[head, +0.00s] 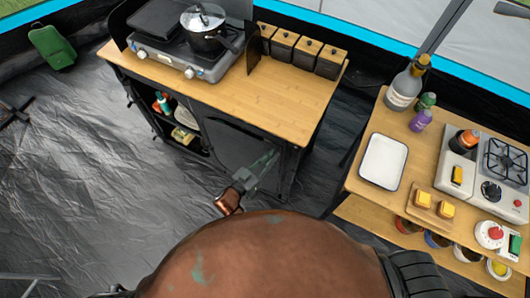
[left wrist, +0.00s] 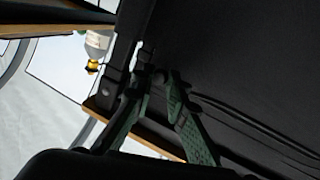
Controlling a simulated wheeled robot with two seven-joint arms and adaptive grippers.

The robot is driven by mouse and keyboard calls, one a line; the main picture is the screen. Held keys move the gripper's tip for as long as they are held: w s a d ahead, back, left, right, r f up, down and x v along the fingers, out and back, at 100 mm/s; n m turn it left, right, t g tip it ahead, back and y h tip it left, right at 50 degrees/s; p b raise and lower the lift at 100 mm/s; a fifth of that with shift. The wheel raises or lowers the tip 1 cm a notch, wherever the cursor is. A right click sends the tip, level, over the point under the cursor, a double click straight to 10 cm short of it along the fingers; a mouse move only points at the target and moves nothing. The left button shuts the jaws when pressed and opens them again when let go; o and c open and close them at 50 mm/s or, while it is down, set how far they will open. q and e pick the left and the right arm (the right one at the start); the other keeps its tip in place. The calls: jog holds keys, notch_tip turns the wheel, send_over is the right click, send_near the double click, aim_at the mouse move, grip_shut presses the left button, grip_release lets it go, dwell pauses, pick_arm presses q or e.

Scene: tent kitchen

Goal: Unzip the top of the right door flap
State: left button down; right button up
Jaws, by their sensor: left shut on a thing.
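The right door flap (head: 228,146) is a dark fabric panel on the front of the wooden-topped kitchen cabinet, and it hangs closed across the right compartment. My left gripper (head: 274,156) is at the upper right corner of this flap, just below the counter edge. In the left wrist view, its green fingers (left wrist: 158,80) close together at the dark cabinet edge, beside the flap (left wrist: 240,50). They are shut on a small dark thing, the zip pull as far as I can tell, which is mostly hidden between the tips. My right gripper is not in view.
The counter (head: 280,98) holds a stove (head: 185,60), a pot (head: 204,32) and several dark canisters (head: 305,52). The left compartment is open. A second table (head: 365,148) stands at the right with a white tray (head: 384,161). The floor on the left is mostly clear.

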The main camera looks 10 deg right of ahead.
pick_arm(q)
jog(key=shift+s+d, duration=0.15)
jog(key=c, duration=1.9)
grip_release()
jog(key=v, duration=1.2)
